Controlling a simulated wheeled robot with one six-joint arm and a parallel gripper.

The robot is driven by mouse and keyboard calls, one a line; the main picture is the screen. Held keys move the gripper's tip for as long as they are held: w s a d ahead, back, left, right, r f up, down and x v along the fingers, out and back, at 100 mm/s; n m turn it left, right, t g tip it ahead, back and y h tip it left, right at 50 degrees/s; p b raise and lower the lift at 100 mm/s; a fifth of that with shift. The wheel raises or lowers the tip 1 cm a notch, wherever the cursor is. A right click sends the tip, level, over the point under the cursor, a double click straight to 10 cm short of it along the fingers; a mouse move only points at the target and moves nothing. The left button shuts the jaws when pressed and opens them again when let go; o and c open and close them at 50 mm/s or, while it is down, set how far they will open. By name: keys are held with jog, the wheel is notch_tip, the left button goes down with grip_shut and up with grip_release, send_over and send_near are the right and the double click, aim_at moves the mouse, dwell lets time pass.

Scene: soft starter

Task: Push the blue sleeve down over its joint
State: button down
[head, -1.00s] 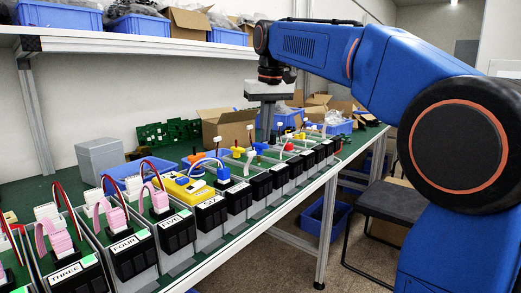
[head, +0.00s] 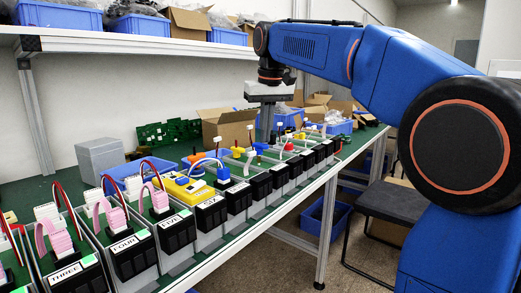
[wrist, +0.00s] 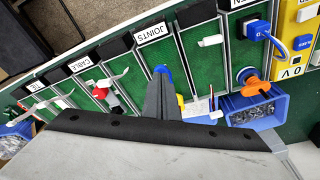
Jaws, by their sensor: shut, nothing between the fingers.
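My gripper (wrist: 162,78) points down with its grey fingers shut and empty. In the wrist view its tips are right at a small blue piece (wrist: 161,69), which looks like the blue sleeve, in the bay labelled JOINTS (wrist: 152,33). The fingers hide most of it, and I cannot tell whether they touch it. The joint under it is hidden. A bit of yellow (wrist: 180,100) shows beside the fingers. In the head view my gripper (head: 266,138) is over the row of bays, with a small blue piece (head: 260,147) just below it.
Neighbouring bays hold a red part (wrist: 100,92), white levers and a blue plug (wrist: 248,75). A blue bin (wrist: 283,105) of small metal pieces and an orange part (wrist: 255,84) are to the right. In the head view a cardboard box (head: 228,125) stands behind the row.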

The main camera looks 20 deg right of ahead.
aim_at(265, 145)
jog(key=shift+f, duration=1.85)
dwell(0.5)
jog(key=shift+r, duration=4.5)
jog(key=s+d+f+t, duration=0.1)
jog(key=s+d+f, duration=0.2)
jog(key=s+f, duration=1.3)
jog(key=s+d+f+m+t, duration=0.1)
jog(key=s+d+f, duration=0.3)
jog(key=s+f, duration=1.3)
notch_tip(265, 145, down, 3)
jog(key=shift+t, duration=0.3)
